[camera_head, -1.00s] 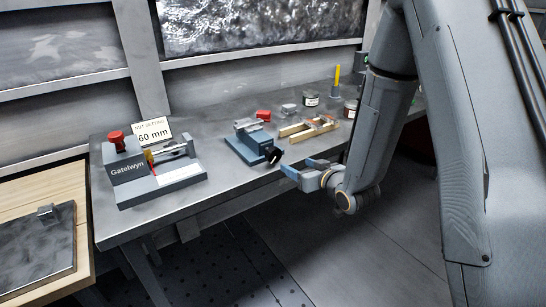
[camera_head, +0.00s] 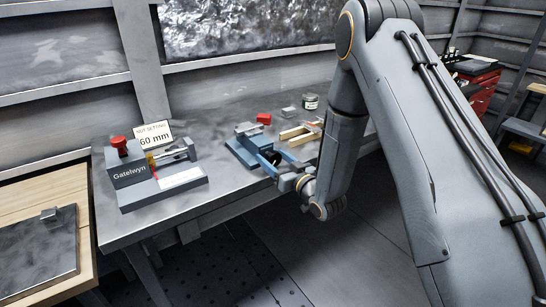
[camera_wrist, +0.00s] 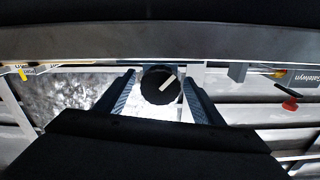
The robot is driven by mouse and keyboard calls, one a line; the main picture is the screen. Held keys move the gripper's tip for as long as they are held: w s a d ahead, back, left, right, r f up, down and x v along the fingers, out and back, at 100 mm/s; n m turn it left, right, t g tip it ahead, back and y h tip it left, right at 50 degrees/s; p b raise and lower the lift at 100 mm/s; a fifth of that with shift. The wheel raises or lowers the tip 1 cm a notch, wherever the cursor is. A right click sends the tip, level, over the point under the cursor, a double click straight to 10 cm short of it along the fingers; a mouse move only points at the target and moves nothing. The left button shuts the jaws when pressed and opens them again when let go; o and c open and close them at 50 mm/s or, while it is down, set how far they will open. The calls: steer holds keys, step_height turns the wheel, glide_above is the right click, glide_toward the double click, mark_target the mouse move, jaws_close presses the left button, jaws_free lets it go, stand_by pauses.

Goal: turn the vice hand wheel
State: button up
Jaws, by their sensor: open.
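The small blue vice (camera_head: 243,150) stands on the grey bench, right of the Gatelwyn unit. Its black hand wheel (camera_head: 273,157) faces the bench's front edge and is partly covered by my fingers in the head view. In the wrist view the wheel shows between the two fingers of my gripper (camera_wrist: 159,82). I cannot tell whether either finger touches it.
The Gatelwyn unit (camera_head: 128,172) with a red knob stands at left, by a card (camera_head: 153,136) reading 60 mm. A red object (camera_head: 264,118), a wooden frame (camera_head: 298,134) and a jar (camera_head: 310,101) lie behind and right of the vice. The floor before the bench is clear.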

steer(key=shift+w+a, duration=0.15)
steer(key=shift+c, duration=0.5)
steer(key=c, duration=1)
steer(key=shift+o, duration=0.3)
steer(key=shift+f+n+b, duration=0.1)
steer(key=shift+n+b, duration=0.7)
steer(key=shift+n, duration=0.4)
steer(key=shift+n+b, duration=0.55)
steer(key=shift+n, duration=0.65)
steer(key=o, duration=1)
steer(key=shift+o, duration=0.2)
